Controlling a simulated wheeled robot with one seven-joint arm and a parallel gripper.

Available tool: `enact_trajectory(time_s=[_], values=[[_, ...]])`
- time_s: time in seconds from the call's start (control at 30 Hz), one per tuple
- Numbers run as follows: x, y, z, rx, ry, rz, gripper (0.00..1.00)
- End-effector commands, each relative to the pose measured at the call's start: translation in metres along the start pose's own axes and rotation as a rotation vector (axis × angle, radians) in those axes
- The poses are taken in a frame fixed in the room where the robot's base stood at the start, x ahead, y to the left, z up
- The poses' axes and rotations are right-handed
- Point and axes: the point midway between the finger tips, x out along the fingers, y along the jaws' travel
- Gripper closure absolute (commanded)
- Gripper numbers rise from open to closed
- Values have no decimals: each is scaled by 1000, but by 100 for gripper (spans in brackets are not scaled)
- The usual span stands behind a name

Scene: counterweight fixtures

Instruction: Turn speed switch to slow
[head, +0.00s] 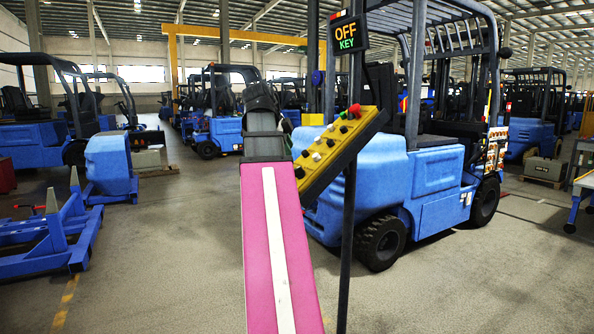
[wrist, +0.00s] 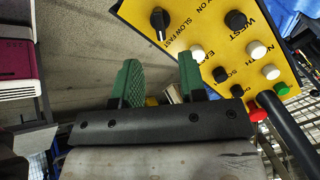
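The yellow control panel (head: 327,160) is mounted tilted on a dark post. In the wrist view the panel (wrist: 200,22) fills the upper right. The speed switch (wrist: 160,22) is a black knob with a white pointer mark, beside the words SLOW FAST; I cannot tell which setting it points to. My gripper (wrist: 158,62) has two green fingers spread apart with nothing between them. It is apart from the knob, which lies above the fingertips in the wrist picture. In the head view my gripper is dark and unclear, left of the panel.
The panel also carries another black knob (wrist: 237,20), white buttons (wrist: 257,50) and a red button (head: 355,110). A display (head: 347,36) above reads OFF KEY. A blue forklift (head: 410,180) stands close behind the post. Open floor (head: 160,250) lies to the left.

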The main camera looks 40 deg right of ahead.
Motion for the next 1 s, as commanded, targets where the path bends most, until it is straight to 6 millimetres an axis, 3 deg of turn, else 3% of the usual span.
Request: enact_trajectory(time_s=[0.3,0.5,1.0], values=[[52,1,0,-1,0,1,62],[76,1,0,-1,0,1,62],[88,0,0,-1,-1,-1,62]])
